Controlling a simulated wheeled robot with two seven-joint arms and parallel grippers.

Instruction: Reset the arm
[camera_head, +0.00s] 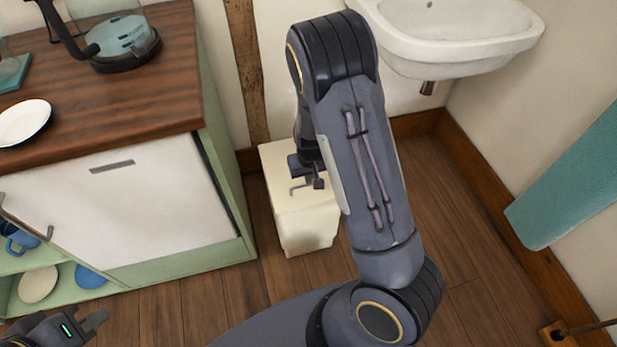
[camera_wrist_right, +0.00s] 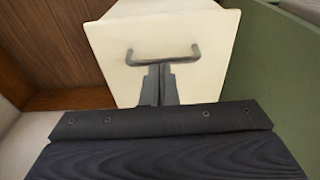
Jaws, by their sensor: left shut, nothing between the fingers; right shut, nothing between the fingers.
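My right arm crosses the middle of the head view, and its gripper (camera_head: 317,182) is partly hidden behind the arm's own links. In the right wrist view its fingers (camera_wrist_right: 159,70) are shut together with nothing between them. The fingertips appear just at the dark bar handle (camera_wrist_right: 165,54) of a cream bin (camera_wrist_right: 105,45); I cannot tell whether they touch it. The bin also stands on the floor in the head view (camera_head: 305,232). My left gripper (camera_head: 98,320) is at the lower left corner, shut and empty, in front of the cabinet.
A green and white cabinet (camera_head: 130,215) with a wooden top (camera_head: 150,105) stands left of the bin. The top holds a coffee pot (camera_head: 125,45) and a white plate (camera_head: 22,122). A white sink (camera_head: 460,35) is on the back wall.

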